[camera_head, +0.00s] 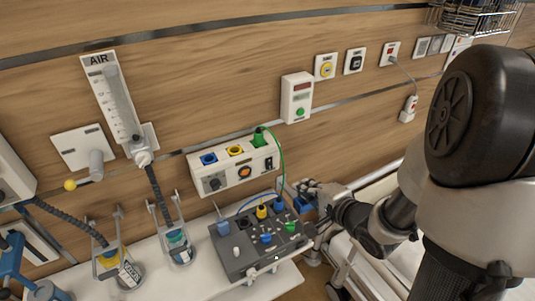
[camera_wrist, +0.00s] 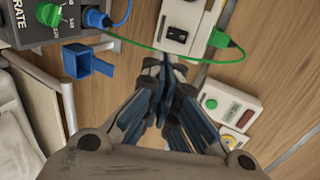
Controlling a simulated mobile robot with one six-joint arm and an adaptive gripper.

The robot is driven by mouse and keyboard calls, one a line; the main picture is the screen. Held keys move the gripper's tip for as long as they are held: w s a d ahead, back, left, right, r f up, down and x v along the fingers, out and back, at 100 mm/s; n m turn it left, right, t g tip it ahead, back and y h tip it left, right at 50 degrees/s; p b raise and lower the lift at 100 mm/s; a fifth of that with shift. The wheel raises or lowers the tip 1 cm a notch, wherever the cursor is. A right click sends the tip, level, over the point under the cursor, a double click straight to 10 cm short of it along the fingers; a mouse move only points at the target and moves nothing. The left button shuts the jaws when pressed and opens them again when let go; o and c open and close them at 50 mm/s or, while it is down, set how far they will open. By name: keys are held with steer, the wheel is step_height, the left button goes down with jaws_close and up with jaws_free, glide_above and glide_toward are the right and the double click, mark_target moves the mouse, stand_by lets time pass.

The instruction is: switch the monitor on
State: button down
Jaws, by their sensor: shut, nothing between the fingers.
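No screen labelled as a monitor shows, and I cannot tell which device it is. A white socket box (camera_head: 225,178) on the wall has blue, yellow and green sockets, a dial and a black rocker switch (camera_head: 269,163); the switch also shows in the wrist view (camera_wrist: 177,34). A grey console (camera_head: 228,249) with knobs and plugs sits on the shelf below. Contact cannot be told.
A green cable (camera_head: 283,160) runs from the socket box to the console. A blue open holder (camera_wrist: 88,62) sits beside the console. An AIR flowmeter (camera_head: 110,98) and hoses are at left. A bed rail (camera_head: 375,175) is at right.

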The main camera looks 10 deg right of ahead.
mark_target(272, 166)
steer(key=shift+s+r, duration=0.1)
steer(key=shift+s, duration=0.05)
steer(key=b+x, duration=0.1)
steer(key=x, duration=0.3)
steer(key=b+x, duration=0.1)
steer(key=x, duration=0.8)
steer(key=shift+a+r+b, duration=0.15)
steer(key=shift+r+b, duration=0.2)
steer(key=shift+b, duration=0.05)
steer(key=shift+w+a, duration=0.1)
steer(key=shift+w, duration=0.5)
